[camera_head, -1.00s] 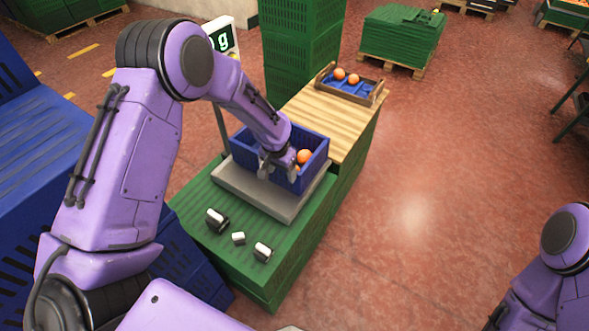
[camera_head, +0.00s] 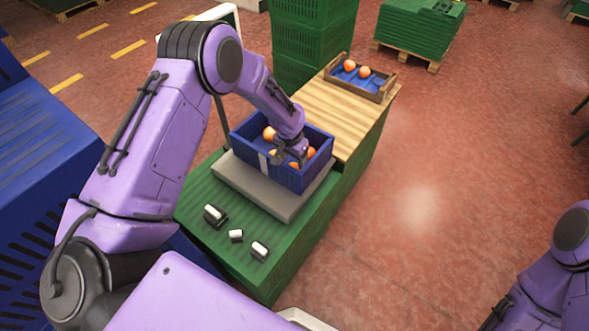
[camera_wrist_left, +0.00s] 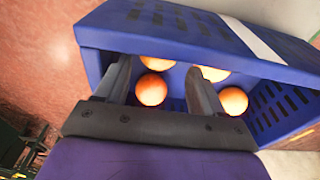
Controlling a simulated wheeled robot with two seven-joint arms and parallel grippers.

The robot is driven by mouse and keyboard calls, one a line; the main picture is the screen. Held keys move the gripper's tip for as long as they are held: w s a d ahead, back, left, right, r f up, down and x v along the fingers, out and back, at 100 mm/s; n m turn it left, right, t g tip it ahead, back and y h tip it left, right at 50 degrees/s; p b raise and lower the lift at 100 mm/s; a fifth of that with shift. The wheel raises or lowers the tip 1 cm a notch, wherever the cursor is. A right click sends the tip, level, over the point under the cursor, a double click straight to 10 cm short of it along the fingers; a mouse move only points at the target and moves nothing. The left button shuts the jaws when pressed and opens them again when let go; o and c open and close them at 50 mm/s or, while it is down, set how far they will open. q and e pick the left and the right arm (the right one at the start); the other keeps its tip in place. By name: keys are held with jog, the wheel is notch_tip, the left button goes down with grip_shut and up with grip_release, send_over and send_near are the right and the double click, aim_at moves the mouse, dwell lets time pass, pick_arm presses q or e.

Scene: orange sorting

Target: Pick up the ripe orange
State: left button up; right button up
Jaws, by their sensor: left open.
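A blue crate (camera_head: 308,178) stands on a grey scale platform and holds several oranges. One orange (camera_head: 269,133) lies at its left back and another (camera_head: 310,152) at its right. All look similarly orange; I cannot tell which is the ripe one. My left gripper (camera_head: 284,158) is over the crate, pointing down into it. In the left wrist view its open fingers (camera_wrist_left: 159,66) straddle a near orange (camera_wrist_left: 151,89), with no visible grip on it. An orange (camera_wrist_left: 233,100) lies beyond the right finger. Only part of my right arm shows, at lower right.
The grey scale platform (camera_head: 240,184) rests on green crates (camera_head: 225,239). Small black-and-white items (camera_head: 215,214) lie in front. A wooden tabletop (camera_head: 325,108) behind carries a wooden tray (camera_head: 378,94) with two oranges. Tall green crates (camera_head: 312,35) stand behind.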

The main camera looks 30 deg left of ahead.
aim_at(294, 166)
pick_arm(q)
notch_tip(294, 166, down, 5)
jog(key=shift+w+d+f+p, duration=0.1)
jog(key=shift+w+f+p, duration=0.05)
jog(key=shift+p, duration=0.35)
jog(key=c, duration=0.8)
jog(key=shift+o, duration=0.2)
